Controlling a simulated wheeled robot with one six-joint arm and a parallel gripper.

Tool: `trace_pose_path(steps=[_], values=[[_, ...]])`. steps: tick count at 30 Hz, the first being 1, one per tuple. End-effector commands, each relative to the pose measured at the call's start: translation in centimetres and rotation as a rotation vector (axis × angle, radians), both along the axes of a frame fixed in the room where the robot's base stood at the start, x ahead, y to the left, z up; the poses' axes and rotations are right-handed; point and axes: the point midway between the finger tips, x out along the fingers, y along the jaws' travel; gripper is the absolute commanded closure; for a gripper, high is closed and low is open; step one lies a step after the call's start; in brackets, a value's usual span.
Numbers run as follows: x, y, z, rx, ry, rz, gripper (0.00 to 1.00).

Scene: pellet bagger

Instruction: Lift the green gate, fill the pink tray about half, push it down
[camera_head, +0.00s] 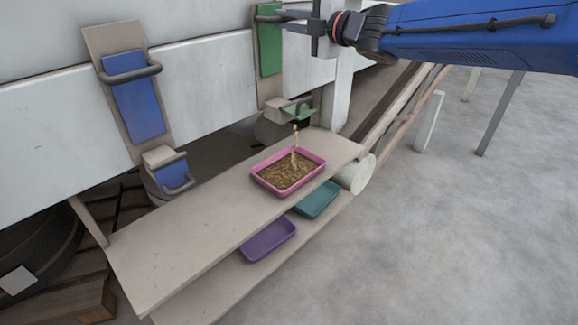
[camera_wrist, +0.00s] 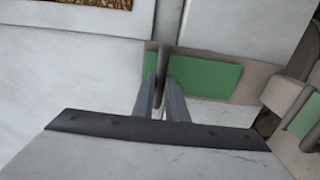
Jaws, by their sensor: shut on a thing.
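The green gate (camera_head: 269,45) is a flat plate in a beige slide on the white wall, raised well above its spout. My gripper (camera_head: 284,16) is shut on the gate's handle at the top. In the wrist view the two fingertips (camera_wrist: 161,92) close around the dark handle bar, with the green plate (camera_wrist: 208,78) behind it. Pellets fall in a thin stream from the green-fronted spout (camera_head: 299,112) into the pink tray (camera_head: 258,181). The tray stands on the upper shelf under the spout. Brown pellets cover its floor; their exact depth is hard to tell.
A blue gate (camera_head: 137,103) with a handle and its blue-fronted spout (camera_head: 175,176) are at the left. A purple tray (camera_head: 267,240) and a teal tray (camera_head: 317,199) sit on the lower shelf. The upper shelf (camera_head: 185,240) is bare left of the pink tray.

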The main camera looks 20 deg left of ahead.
Motion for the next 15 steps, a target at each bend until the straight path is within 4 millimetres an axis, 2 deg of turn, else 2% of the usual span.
trace_pose_path(steps=[15], values=[[0.0,0.0,-4.7,-0.002,0.003,0.0,1.0]])
